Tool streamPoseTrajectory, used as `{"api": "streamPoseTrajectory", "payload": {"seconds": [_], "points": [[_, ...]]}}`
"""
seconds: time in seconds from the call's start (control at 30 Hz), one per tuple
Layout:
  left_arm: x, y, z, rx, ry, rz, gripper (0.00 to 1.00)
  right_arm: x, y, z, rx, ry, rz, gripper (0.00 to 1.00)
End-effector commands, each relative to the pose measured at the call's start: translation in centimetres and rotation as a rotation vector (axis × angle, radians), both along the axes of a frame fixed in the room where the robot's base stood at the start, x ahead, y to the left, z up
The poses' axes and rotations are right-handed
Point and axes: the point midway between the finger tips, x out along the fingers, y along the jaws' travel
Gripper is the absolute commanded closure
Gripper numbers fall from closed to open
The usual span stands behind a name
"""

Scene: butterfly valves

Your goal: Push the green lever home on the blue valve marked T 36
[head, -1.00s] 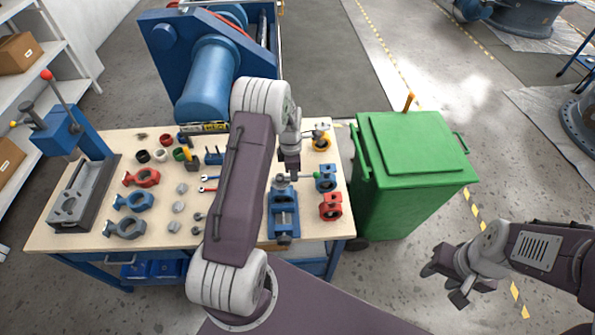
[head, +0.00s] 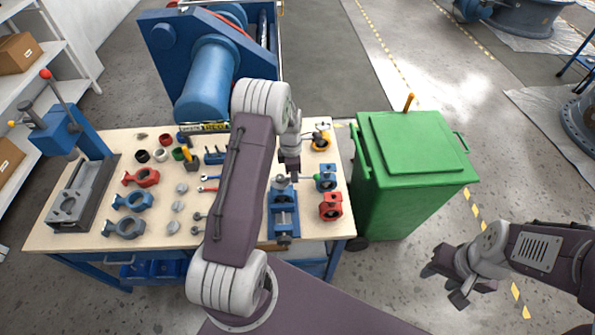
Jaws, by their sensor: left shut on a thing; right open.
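A green-tipped lever (head: 313,177) lies near the right side of the workbench, its green end pointing right. My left gripper (head: 291,172) is shut, with its fingertips low at this lever's shaft, just above a blue vise (head: 284,218). A grey and blue part (head: 281,183) sits at the vise's back end. I cannot tell whether the lever is seated on it. A blue valve (head: 326,184) stands right of the vise, beside the green end. The mark T 36 is not readable. My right gripper (head: 452,282) is open and empty, off the bench.
Valve bodies, rings and tools lie on the left half, with a blue press (head: 75,135) at the far left. A green bin (head: 405,205) stands right of the bench.

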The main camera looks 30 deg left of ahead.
Motion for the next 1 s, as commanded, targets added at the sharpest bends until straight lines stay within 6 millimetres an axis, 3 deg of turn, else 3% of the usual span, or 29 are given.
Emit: {"api": "streamPoseTrajectory", "payload": {"seconds": [0.17, 0.2, 0.3, 0.8, 1.0], "points": [[-0.1, 0.0, -0.1, 0.0, 0.002, 0.0, 1.0, 0.0, 0.0, 0.0, 0.0, 0.0, 0.0, 0.57], [-0.1, 0.0, -0.1, 0.0, 0.002, 0.0, 0.87, 0.0, 0.0, 0.0, 0.0, 0.0, 0.0, 0.57], [-0.1, 0.0, 0.0, 0.0, 0.002, 0.0, 0.64, 0.0, 0.0, 0.0, 0.0, 0.0, 0.0, 0.57], [0.0, 0.0, 0.1, 0.0, 0.0, 0.0, 0.64, 0.0, 0.0, 0.1, 0.0, 0.0, 0.0, 0.57], [0.0, 0.0, 1.7, 0.001, -0.001, 0.0, 0.64, 0.0, 0.0, 1.4, 0.0, 0.0, 0.0, 0.57]]}}
